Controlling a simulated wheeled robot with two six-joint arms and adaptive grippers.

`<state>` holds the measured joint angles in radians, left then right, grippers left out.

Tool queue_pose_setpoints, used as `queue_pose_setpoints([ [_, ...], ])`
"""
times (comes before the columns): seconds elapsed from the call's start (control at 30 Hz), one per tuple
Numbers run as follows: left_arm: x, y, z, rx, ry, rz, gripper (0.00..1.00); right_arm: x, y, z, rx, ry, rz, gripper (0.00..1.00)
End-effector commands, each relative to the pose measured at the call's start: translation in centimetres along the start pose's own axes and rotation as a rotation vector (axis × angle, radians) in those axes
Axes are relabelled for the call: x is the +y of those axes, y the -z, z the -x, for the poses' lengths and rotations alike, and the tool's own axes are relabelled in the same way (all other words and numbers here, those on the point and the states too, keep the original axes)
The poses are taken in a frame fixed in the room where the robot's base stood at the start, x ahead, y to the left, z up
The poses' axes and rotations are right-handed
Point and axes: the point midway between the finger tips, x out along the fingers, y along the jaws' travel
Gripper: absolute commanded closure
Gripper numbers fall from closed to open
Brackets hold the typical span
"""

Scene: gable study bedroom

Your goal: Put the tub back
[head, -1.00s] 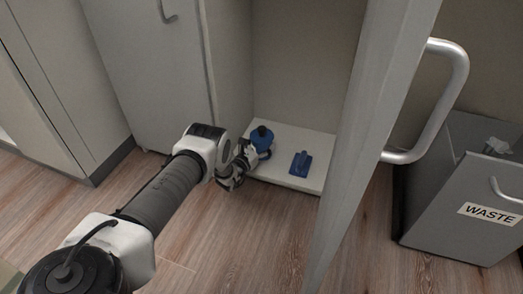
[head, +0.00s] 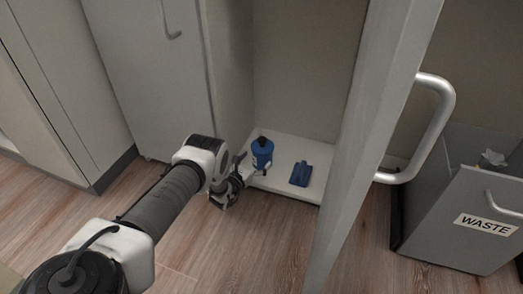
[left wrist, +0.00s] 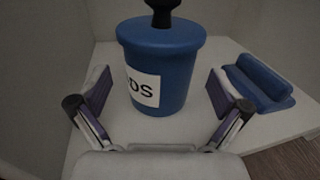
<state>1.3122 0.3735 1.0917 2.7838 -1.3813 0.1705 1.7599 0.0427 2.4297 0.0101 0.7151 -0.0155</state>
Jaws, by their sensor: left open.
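The blue tub (head: 262,156) with a black knob on its lid stands upright on the white cabinet floor (head: 281,186), near its left front. It fills the middle of the left wrist view (left wrist: 160,60), with a white label whose visible letters end in "DS". My left gripper (head: 244,174) is at the cabinet's front edge, in front of the tub. In the left wrist view its open fingers (left wrist: 158,95) lie apart on either side of the tub's lower part, with gaps showing. My right gripper is not in view.
A blue flat-based object (head: 301,173) lies on the cabinet floor to the right of the tub. An open door (head: 375,130) with a metal handle (head: 436,130) stands to the right. A grey waste bin (head: 462,215) stands beyond it. Wood floor in front is clear.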

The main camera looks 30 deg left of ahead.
Motion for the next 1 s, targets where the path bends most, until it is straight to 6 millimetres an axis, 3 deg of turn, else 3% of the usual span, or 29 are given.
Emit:
queue_pose_setpoints([
  [0.03, 0.1, -0.9, 1.4, 0.006, -0.002, 0.001, 0.00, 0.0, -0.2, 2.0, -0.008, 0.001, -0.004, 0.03],
  [0.1, 0.1, -0.8, 3.4, 0.006, -0.001, 0.000, 0.00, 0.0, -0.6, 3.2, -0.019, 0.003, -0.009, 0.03],
  [0.33, 0.0, -0.3, 7.5, 0.002, 0.000, 0.000, 0.00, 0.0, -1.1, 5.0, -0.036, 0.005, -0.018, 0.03],
  [0.87, -0.1, 0.0, 8.0, 0.004, 0.003, 0.000, 0.00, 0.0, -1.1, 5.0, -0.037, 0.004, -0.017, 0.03],
  [0.93, -1.2, 0.6, 8.1, 0.045, 0.037, 0.007, 0.00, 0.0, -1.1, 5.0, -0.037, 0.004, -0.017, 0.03],
  [1.0, -4.3, 2.3, 8.7, 0.159, 0.131, 0.019, 0.00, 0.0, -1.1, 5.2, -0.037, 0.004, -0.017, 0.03],
])
